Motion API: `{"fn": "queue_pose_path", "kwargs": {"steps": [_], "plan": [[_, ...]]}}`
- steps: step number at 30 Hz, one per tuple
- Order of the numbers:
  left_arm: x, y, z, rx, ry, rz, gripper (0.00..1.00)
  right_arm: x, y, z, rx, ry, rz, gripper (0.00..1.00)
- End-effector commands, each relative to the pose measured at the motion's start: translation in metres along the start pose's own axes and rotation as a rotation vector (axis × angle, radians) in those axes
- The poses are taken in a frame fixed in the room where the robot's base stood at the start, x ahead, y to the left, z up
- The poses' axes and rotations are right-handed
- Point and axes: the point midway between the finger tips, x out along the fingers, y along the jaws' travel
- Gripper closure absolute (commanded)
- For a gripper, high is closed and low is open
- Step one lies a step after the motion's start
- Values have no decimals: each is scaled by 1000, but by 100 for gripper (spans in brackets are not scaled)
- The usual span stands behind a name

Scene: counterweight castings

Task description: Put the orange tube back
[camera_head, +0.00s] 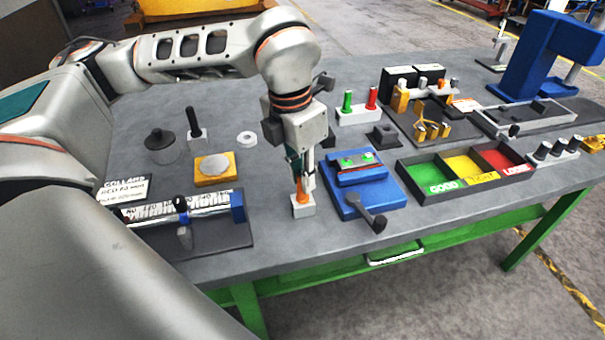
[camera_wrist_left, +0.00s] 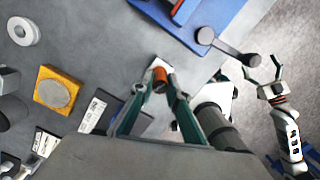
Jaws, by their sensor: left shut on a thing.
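The orange tube (camera_head: 301,194) is upright at the top of a small white block (camera_head: 303,210) near the front of the table. My left gripper (camera_head: 302,180) reaches down from above and is shut on the tube. In the left wrist view the tube's end (camera_wrist_left: 160,74) shows between the two fingertips (camera_wrist_left: 160,86), with a bit of the white block behind. I cannot tell whether the tube's lower end is seated in the block or just touching it. My right gripper (camera_wrist_left: 264,75) shows in the left wrist view, open and empty, off over the floor.
A blue fixture (camera_head: 362,188) with a dark lever stands close right of the block. A yellow pad with a disc (camera_head: 214,168) and a measuring rig (camera_head: 205,212) lie to the left. A three-part sorting tray (camera_head: 465,172) is farther right. The front table edge is near.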

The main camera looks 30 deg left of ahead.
Motion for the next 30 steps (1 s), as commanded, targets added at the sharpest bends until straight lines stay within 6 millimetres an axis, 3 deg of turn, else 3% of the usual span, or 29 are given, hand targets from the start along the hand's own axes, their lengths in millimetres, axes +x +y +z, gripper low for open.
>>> {"fn": "queue_pose_path", "kwargs": {"steps": [11,12,13,14,24,30], "plan": [[4,0,0,0,-1,0,100,2,-1,4,1,-3,-1,11],[4,0,0,0,-1,1,77,1,-1,3,1,-2,-1,11],[3,0,0,0,-1,1,69,1,-1,3,1,-2,-1,11],[3,0,0,0,-2,1,68,1,-1,3,1,-2,-1,11],[1,0,0,0,-2,1,68,0,-1,2,1,-1,-1,11],[-19,1,2,0,-6,2,68,-1,0,-2,0,2,0,11]]}}
